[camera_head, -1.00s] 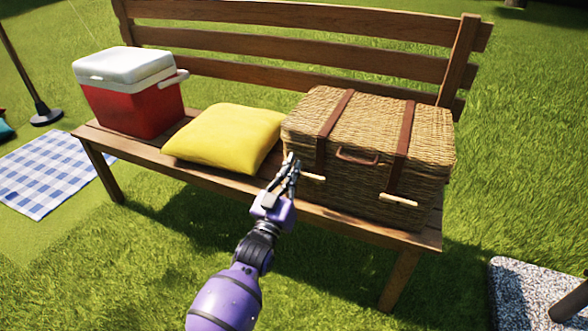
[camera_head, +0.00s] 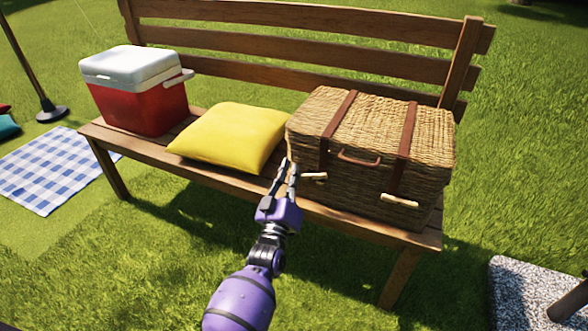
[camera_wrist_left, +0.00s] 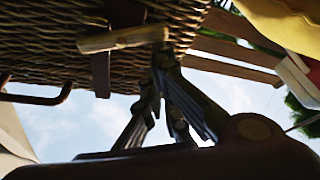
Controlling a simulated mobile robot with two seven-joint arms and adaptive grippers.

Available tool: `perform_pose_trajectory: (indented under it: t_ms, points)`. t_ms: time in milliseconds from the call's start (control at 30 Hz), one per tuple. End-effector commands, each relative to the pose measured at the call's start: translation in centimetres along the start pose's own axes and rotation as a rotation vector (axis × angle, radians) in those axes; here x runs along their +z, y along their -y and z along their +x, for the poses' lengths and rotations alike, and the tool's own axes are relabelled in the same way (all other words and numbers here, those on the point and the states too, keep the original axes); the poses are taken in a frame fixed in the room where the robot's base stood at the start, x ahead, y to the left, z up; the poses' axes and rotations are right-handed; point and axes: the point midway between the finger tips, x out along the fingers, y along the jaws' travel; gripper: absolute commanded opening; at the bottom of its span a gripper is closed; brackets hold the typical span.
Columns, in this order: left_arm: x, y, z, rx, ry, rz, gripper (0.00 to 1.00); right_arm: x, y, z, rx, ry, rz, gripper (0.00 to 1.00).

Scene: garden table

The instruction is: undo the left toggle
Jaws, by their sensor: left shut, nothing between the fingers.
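A wicker basket (camera_head: 340,112) with two brown straps stands closed on the bench. The left toggle (camera_head: 313,177), a pale wooden peg, lies crosswise on the left strap; it also shows in the left wrist view (camera_wrist_left: 122,39). The right toggle (camera_head: 398,201) lies crosswise on the right strap. My left gripper (camera_head: 289,164) is shut and empty, its fingertips just left of the left toggle's end. In the left wrist view, the fingers (camera_wrist_left: 165,60) meet close to the toggle's end; I cannot tell if they touch it. My right gripper is not in view.
The basket stands on a wooden bench (camera_head: 160,158), beside a yellow cushion (camera_head: 228,137) and a red and white cooler (camera_head: 135,95). A brown handle (camera_head: 358,158) sits between the straps. Grass in front of the bench is open.

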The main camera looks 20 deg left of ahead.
Motion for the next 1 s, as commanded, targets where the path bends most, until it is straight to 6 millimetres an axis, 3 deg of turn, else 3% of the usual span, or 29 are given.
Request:
perform_pose_trajectory:
  t_ms: [600, 1000]
  points:
    - [2.0, 1.6, -0.7, -0.193, -0.001, -0.555, 0.0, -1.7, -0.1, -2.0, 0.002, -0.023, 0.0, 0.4]
    - [1.9, 2.0, -0.7, -0.191, -0.001, -0.549, 0.0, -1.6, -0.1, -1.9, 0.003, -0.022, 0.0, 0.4]
